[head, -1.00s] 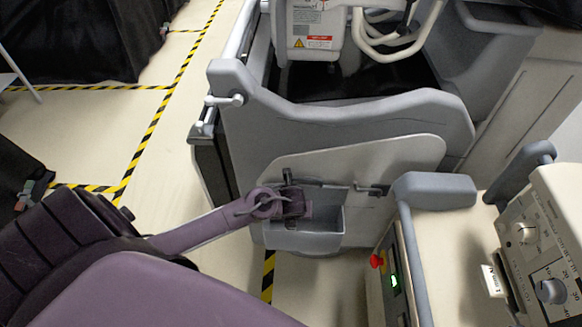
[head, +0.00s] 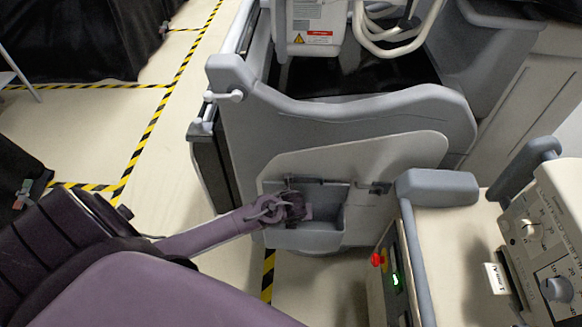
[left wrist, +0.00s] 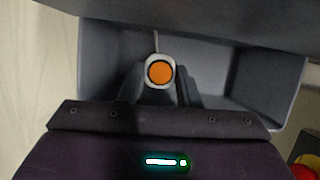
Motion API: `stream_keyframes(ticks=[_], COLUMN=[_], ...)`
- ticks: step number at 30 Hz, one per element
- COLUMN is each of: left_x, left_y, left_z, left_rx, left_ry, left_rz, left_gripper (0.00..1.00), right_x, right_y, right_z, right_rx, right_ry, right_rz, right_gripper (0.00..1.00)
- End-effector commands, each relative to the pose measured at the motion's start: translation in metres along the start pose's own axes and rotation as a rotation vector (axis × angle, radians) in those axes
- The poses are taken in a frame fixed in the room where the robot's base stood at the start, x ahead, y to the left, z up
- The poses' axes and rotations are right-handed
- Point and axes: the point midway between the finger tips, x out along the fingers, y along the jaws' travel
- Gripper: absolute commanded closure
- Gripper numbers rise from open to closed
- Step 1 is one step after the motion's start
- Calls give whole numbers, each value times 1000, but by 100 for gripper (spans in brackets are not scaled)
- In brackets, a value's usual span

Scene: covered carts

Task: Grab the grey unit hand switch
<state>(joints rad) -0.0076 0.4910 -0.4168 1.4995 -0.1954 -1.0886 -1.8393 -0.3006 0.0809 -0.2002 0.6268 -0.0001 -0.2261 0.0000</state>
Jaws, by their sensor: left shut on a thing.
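The hand switch (left wrist: 160,72) shows in the left wrist view as a pale rounded body with an orange button and a thin cord above it. My left gripper (left wrist: 160,84) is shut on it, one dark finger on each side. It is at the grey holder bin (head: 328,222) on the side panel of the grey unit (head: 350,152). In the head view my left gripper (head: 297,207) is over the left part of that bin and hides the switch. I cannot tell whether the switch touches the bin. My right gripper is not in view.
At the right stands a console with knobs (head: 545,250). A grey armrest-like pad (head: 437,188) and a panel with a red button (head: 377,260) are close to the bin. Open floor (head: 190,190) with striped tape lies at the left.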

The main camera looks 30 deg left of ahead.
Motion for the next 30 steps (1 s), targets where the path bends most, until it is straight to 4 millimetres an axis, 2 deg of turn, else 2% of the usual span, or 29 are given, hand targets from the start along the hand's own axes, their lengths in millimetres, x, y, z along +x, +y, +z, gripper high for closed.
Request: stream_keyframes(ticks=[1,3,14,17,24,30], left_x=[0,0,-5,-18,-64,-91], left_y=[0,0,0,0,0,-1], left_z=[0,0,3,8,27,38], left_rx=[0,0,0,-1,0,-1], left_ry=[0,0,-1,-2,-1,0], left_rz=[1,1,0,-2,-2,-1], left_gripper=[90,100,100,100,100,100], right_x=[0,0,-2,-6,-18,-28], right_y=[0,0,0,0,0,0], right_z=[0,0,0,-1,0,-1], right_rx=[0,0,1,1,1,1], right_ry=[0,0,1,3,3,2], right_rz=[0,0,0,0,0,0], right_gripper=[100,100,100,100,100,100])
